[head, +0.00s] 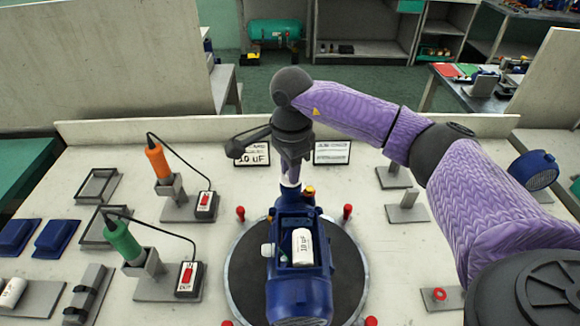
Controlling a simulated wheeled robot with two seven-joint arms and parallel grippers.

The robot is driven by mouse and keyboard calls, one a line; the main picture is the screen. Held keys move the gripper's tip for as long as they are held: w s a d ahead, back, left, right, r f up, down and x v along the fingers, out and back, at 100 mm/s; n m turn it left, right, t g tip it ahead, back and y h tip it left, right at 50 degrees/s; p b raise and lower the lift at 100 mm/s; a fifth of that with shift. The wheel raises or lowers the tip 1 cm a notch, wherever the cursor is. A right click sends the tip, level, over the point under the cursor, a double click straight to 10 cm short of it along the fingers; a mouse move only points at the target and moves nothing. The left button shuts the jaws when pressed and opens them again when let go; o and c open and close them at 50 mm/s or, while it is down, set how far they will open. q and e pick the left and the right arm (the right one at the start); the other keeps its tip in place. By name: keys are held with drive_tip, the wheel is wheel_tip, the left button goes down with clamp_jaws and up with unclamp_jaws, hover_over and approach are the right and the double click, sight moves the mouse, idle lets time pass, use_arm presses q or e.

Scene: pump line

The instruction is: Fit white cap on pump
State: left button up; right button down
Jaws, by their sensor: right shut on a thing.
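The blue pump (300,290) sits on a round dark turntable (243,270) in the middle of the bench. A white cylinder marked 10 uF (302,246) lies in the open box on top of the pump. My right gripper (291,172) points down above the pump's far end. It is shut on a small white piece (290,183), likely the white cap, mostly hidden by the fingers. The piece is at or just above the pump's far end; I cannot tell whether they touch. My left gripper is not in view.
An orange tool (158,163) and a green tool (123,242) stand in holders at left, with cabled switch boxes. Blue covers (56,238) lie at far left. Red pegs (347,211) ring the turntable. Metal stands (407,208) are at right, near my right arm.

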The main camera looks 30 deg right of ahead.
drive_tip(key=shift+f+b, duration=0.35)
drive_tip(key=shift+f, duration=0.1)
idle(0.5)
drive_tip(key=shift+c, duration=2.2)
unclamp_jaws()
wheel_tip(320, 180, up, 6)
drive_tip(key=p, duration=0.5)
drive_tip(key=shift+r, duration=0.1)
wheel_tip(320, 180, up, 10)
drive_tip(key=shift+s+p, duration=0.2)
drive_tip(key=shift+p, duration=0.25)
